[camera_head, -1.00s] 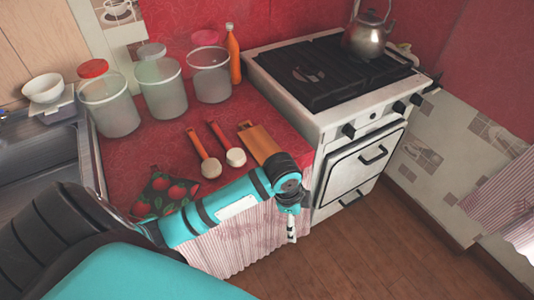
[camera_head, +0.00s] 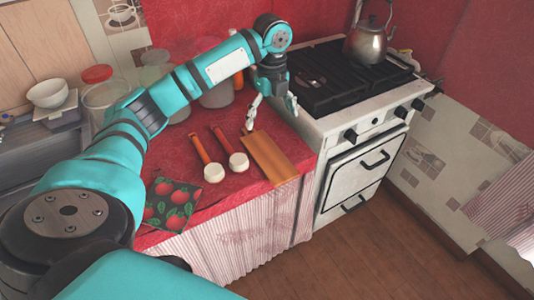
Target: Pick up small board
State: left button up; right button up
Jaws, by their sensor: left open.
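The small board (camera_head: 270,158) is a flat orange-brown wooden board lying on the red oilcloth counter, close to the stove side and the front edge. Its far end shows near my left gripper (camera_head: 271,114). My left gripper points down just above and behind that far end, with its fingers spread apart and nothing between them. I cannot tell whether a finger touches the board. My right gripper is out of view.
Jars (camera_head: 103,92) stand behind my arm. The stove (camera_head: 370,125) with a kettle (camera_head: 368,42) stands to the right.

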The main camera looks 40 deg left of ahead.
pick_arm(q)
send_over(273, 161)
jog(key=f, duration=1)
jog(key=shift+a, duration=0.4)
jog(key=shift+d+f+p, duration=0.2)
jog(key=shift+f, duration=1.3)
jog(key=shift+d+f+p, duration=0.15)
jog(key=shift+f, duration=1.35)
jog(key=shift+c, duration=0.4)
jog(key=c, duration=1.1)
jog(key=shift+r, duration=0.2)
jog(key=shift+c, duration=0.8)
